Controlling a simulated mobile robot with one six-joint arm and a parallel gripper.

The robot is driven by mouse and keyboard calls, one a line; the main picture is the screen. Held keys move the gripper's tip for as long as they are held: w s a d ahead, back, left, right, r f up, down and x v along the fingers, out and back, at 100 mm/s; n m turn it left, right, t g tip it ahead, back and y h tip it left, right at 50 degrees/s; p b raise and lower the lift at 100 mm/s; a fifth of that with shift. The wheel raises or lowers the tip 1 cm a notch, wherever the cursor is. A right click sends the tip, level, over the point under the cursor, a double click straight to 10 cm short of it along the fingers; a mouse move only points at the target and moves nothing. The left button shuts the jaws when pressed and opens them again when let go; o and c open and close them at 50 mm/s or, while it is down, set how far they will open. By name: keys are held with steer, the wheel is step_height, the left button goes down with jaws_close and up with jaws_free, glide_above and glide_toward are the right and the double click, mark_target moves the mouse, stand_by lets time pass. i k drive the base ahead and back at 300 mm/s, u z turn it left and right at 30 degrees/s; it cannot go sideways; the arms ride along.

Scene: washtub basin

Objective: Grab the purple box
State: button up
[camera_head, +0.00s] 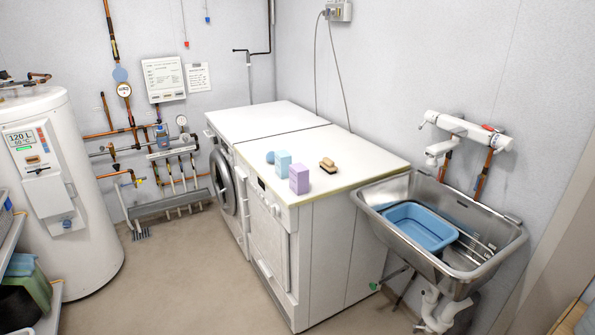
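The purple box (299,179) is a small light-purple block. It stands upright on the white top of the nearer machine (372,158), close to its front edge. A light-blue box (283,164) stands just behind it to the left. A brush (328,165) with a brown body lies to its right, a little apart. My gripper does not show in the head camera view, so its state and its distance from the box cannot be seen.
A small blue round item (270,157) sits left of the boxes. A steel sink (505,243) with a blue basin (421,227) inside stands at the right. A white water tank (75,190) and a shelf (48,318) are at the left. The floor (190,285) before the machines is clear.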

mark_target(299, 174)
steer(key=i, duration=1)
steer(key=z, duration=1.2)
steer(key=k, duration=0.15)
steer(key=u, duration=3.05)
steer(key=k, duration=0.1)
steer(key=u, duration=1.15)
steer(key=i, duration=0.3)
steer(key=z, duration=0.05)
